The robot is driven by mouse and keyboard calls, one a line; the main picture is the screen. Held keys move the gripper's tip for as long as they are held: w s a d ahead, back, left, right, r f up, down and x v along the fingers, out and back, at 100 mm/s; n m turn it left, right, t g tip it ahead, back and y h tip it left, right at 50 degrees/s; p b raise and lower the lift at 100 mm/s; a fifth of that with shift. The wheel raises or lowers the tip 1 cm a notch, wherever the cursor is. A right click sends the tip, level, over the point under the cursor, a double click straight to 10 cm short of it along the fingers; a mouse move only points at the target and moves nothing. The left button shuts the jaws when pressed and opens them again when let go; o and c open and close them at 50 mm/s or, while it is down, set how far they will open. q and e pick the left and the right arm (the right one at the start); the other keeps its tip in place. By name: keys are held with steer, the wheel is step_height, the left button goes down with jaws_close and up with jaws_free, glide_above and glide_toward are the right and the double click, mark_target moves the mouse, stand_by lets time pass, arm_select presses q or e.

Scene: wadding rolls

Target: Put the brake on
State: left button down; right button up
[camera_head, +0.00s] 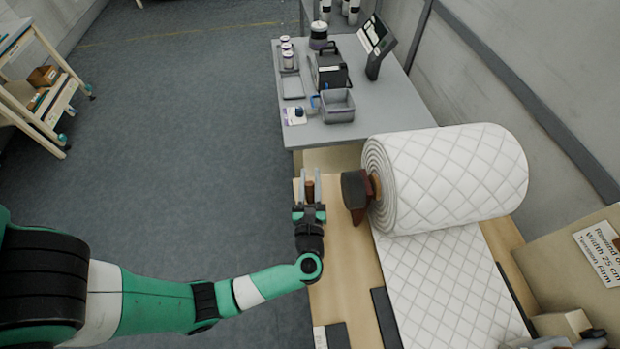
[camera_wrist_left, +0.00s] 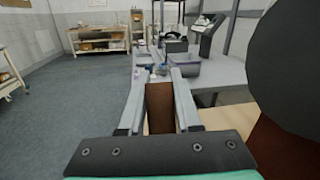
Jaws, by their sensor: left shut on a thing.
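A large roll of white quilted wadding (camera_head: 448,178) lies across the wooden bench, its loose sheet (camera_head: 450,285) running toward the front. A dark round knob or disc (camera_head: 355,190) with a reddish-brown bracket sits at the roll's left end; the dark disc (camera_wrist_left: 288,65) also fills the right of the left wrist view. My left gripper (camera_head: 311,186) is left of the bracket, shut on a brown upright handle (camera_wrist_left: 160,106) that stands between its fingers. The handle's lower end is hidden by the gripper.
A grey table (camera_head: 365,118) behind the bench holds a grey bin (camera_head: 337,106), a black device, bottles and a tilted display (camera_head: 376,45). A sign (camera_head: 602,252) stands at the right. A wooden shelf cart (camera_head: 45,95) stands far left. The floor at left is clear.

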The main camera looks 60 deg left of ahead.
mark_target(312, 186)
arm_select(q)
steer(key=y+b, duration=0.1)
steer(key=b, duration=0.1)
steer(key=d+t+b, duration=0.1)
steer(key=b, duration=0.1)
steer(key=d+y+b, duration=0.1)
steer(key=b, duration=0.1)
steer(key=shift+s+d+r+m+y+b, duration=0.25)
steer(key=shift+s+r+m+y+b, duration=0.05)
steer(key=shift+s+r+b, duration=0.1)
steer(key=shift+s+d+r+t+y, duration=0.1)
steer(key=shift+d+r+t+y, duration=0.2)
steer(key=shift+r, duration=0.3)
steer(key=c, duration=0.6)
jaws_free()
steer(key=shift+s+d, duration=0.1)
steer(key=shift+d, duration=0.1)
steer(key=s+d+f, duration=0.1)
steer(key=s+d, duration=0.6)
steer(key=d, duration=0.5)
steer(key=shift+d, duration=0.3)
steer(key=shift+w, duration=0.1)
